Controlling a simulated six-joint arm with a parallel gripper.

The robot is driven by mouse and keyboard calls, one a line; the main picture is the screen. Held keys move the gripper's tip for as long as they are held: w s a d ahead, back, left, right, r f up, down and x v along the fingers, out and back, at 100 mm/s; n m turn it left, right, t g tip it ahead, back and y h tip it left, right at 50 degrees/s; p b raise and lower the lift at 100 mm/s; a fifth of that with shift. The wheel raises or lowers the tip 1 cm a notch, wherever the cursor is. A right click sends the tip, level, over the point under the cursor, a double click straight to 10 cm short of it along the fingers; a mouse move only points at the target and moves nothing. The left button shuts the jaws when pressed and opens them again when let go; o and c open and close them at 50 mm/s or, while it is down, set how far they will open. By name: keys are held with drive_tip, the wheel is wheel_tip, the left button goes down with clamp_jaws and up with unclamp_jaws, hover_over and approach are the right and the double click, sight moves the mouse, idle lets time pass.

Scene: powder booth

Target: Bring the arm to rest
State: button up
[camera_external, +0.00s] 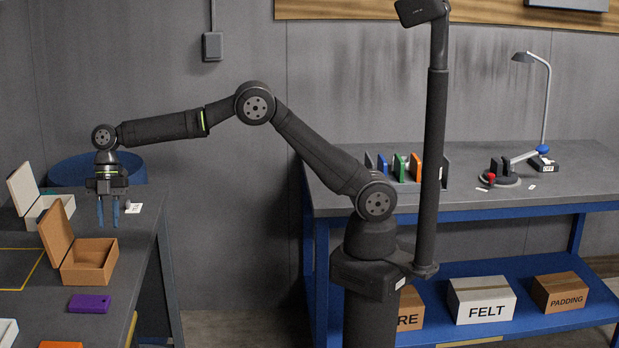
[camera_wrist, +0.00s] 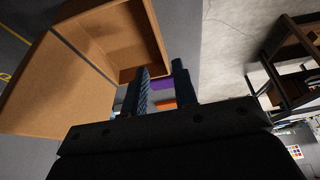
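My gripper (camera_external: 108,212) hangs from my outstretched arm at the left of the outside view, fingers pointing down. Its two blue-tipped fingers are apart with nothing visible between them. It is above the right edge of the left table (camera_external: 148,232), just behind and right of an open brown box (camera_external: 88,262). In the wrist view the fingers (camera_wrist: 162,88) are also apart, with the open brown box (camera_wrist: 105,50) close at the upper left. No contact between the gripper and the box shows.
An open white box (camera_external: 50,212) stands behind the brown one. A purple block (camera_external: 90,304) and an orange item (camera_external: 62,345) lie in front. A back bench (camera_external: 490,205) holds coloured upright plates (camera_external: 400,168) and a lamp (camera_external: 545,100). Floor between the tables is clear.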

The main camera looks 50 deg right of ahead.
sight(110, 254)
drive_tip(key=x, duration=1)
drive_tip(key=shift+f, duration=0.25)
wheel_tip(110, 254, up, 3)
drive_tip(key=shift+r, duration=0.65)
